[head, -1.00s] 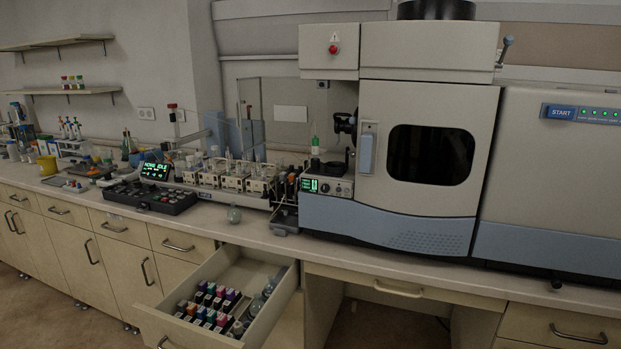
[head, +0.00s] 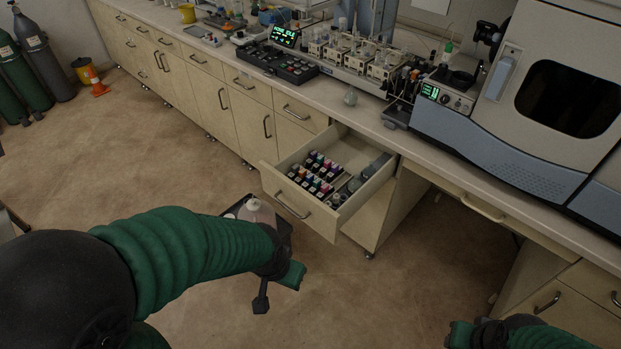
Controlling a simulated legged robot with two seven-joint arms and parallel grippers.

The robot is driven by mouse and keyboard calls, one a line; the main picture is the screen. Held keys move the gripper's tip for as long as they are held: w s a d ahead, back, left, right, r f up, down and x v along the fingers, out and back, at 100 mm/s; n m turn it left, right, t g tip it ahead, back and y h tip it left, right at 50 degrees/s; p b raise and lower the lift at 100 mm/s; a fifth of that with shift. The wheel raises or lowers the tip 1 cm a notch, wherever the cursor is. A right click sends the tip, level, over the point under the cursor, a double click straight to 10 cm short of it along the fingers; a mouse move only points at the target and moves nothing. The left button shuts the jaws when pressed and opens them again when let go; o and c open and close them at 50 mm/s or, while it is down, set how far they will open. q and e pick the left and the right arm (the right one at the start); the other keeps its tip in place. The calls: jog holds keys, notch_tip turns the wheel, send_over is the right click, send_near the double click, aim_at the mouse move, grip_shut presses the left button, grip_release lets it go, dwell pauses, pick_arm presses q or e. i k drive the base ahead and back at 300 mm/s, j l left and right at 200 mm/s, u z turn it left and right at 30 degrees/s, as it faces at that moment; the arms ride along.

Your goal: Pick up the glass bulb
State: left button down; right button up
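A small round clear glass bulb (head: 350,98) stands on the countertop, behind the open drawer and left of the spectrometer. More rounded glassy pieces (head: 355,184) lie along the right side of the open drawer (head: 337,222), too small to make out clearly. My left gripper (head: 277,288) is low in front of the drawer, over the floor; its two fingers look apart with nothing between them. My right gripper (head: 460,335) is at the bottom edge, partly cut off, so its opening cannot be judged. Both are well away from the bulb.
The drawer juts out, with several coloured-cap vials (head: 316,172) inside. A control panel (head: 276,64) and the spectrometer (head: 495,150) flank the bulb. A dark tray (head: 284,232) holding a pinkish vessel (head: 257,213) is partly behind my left arm.

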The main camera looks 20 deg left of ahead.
aim_at(367, 172)
jog(key=z, duration=1.5)
jog(key=u, duration=2.55)
jog(key=i+l+u, duration=0.35)
jog(key=l+u, duration=0.2)
jog(key=i+l+u, duration=0.25)
jog(key=l+u, duration=0.25)
jog(key=l, duration=0.15)
jog(key=i+l, duration=0.1)
jog(key=l, duration=0.8)
jog(key=i+u, duration=0.05)
jog(key=i, duration=0.05)
